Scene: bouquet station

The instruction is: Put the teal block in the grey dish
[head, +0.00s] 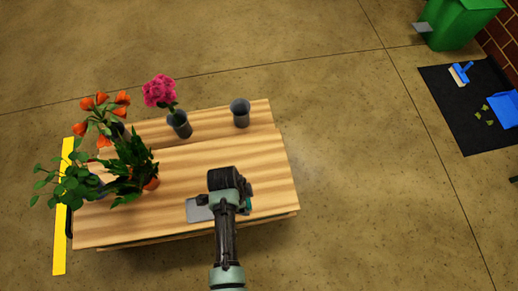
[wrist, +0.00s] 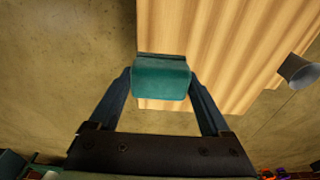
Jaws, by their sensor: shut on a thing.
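The teal block (wrist: 161,77) is between the two fingers of my gripper (wrist: 160,88) in the wrist view, and the fingers are shut on it. In the head view my gripper (head: 246,202) is over the right front part of the wooden table, and a bit of teal shows at its right side. A flat grey thing (head: 198,211), perhaps the grey dish, lies on the table just left of my gripper. My arm hides part of it, so I cannot tell its full shape.
The wooden table (head: 265,150) holds a grey cup (head: 240,115), which is empty-looking, a pot with a pink flower (head: 160,92), and leafy and orange-flowered plants (head: 100,115) at left. A green bin (head: 455,25) and dark mat (head: 450,110) are far right.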

